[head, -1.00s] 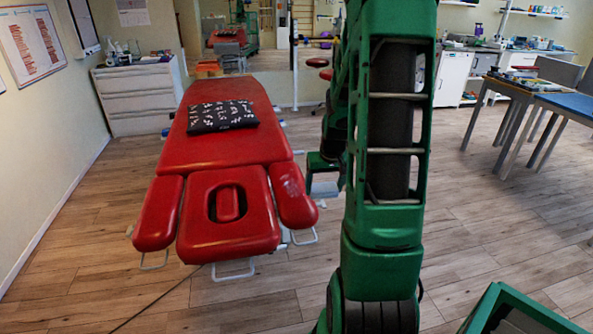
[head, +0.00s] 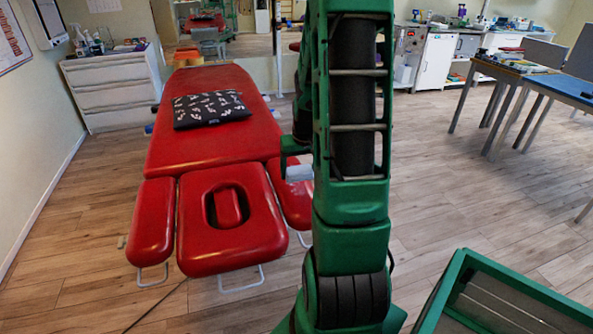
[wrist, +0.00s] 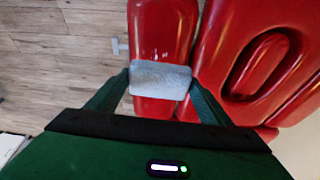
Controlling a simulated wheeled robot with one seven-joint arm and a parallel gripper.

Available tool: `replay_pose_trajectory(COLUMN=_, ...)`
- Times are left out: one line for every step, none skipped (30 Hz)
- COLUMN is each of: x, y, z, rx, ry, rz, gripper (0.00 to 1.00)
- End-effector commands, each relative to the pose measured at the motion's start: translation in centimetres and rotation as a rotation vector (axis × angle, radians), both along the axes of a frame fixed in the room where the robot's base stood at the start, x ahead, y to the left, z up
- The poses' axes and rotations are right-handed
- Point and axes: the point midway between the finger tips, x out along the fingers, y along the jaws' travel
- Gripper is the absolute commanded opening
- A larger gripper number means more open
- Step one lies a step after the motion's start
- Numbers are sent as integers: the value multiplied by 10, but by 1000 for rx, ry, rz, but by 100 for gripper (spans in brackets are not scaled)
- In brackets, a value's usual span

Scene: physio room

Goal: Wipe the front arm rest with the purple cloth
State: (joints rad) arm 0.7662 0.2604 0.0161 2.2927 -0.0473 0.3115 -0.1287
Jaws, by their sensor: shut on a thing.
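My gripper (wrist: 160,84) is shut on a folded pale grey-blue cloth (wrist: 160,70); it does not look purple here. The cloth also shows in the head view (head: 299,173), beside my arm. In the wrist view the cloth is over a red padded arm rest (wrist: 162,28) and covers part of its width; I cannot tell whether it touches. In the head view the right arm rest (head: 285,190) is partly hidden behind my arm, close to the cloth. The left arm rest (head: 152,222) is in full view, with nothing on it.
The red treatment table (head: 215,145) carries a black patterned cushion (head: 210,109). Its headrest (head: 258,235) has a face hole. A white drawer unit (head: 118,88) stands behind left, a blue-topped table (head: 565,82) at right. Wooden floor is clear between.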

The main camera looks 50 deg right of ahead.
Motion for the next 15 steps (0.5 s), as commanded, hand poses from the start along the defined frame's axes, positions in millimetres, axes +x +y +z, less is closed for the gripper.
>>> replay_pose_trajectory(x=-1, y=-2, z=0, rx=0, ry=0, rz=-3, gripper=48)
replay_pose_trajectory(x=-2, y=-3, z=0, rx=0, ry=0, rz=-4, gripper=48)
replay_pose_trajectory(x=-2, y=-3, z=-1, rx=1, ry=0, rz=-6, gripper=48)
replay_pose_trajectory(x=-2, y=-4, z=-1, rx=1, ry=0, rz=-6, gripper=48)
replay_pose_trajectory(x=-3, y=-4, z=-2, rx=1, ry=1, rz=-7, gripper=48)
replay_pose_trajectory(x=-3, y=-5, z=-4, rx=1, ry=1, rz=-8, gripper=48)
replay_pose_trajectory(x=-3, y=-5, z=-5, rx=1, ry=2, rz=-8, gripper=48)
replay_pose_trajectory(x=-3, y=-5, z=-7, rx=1, ry=2, rz=-8, gripper=48)
replay_pose_trajectory(x=-4, y=-5, z=-10, rx=2, ry=2, rz=-9, gripper=48)
replay_pose_trajectory(x=-4, y=-5, z=-13, rx=2, ry=2, rz=-9, gripper=48)
replay_pose_trajectory(x=-4, y=-6, z=-16, rx=2, ry=1, rz=-9, gripper=48)
replay_pose_trajectory(x=-4, y=-6, z=-19, rx=2, ry=2, rz=-9, gripper=48)
replay_pose_trajectory(x=-4, y=-5, z=-22, rx=2, ry=2, rz=-9, gripper=48)
replay_pose_trajectory(x=-4, y=-5, z=-26, rx=3, ry=2, rz=-9, gripper=48)
replay_pose_trajectory(x=-4, y=-5, z=-30, rx=3, ry=2, rz=-9, gripper=48)
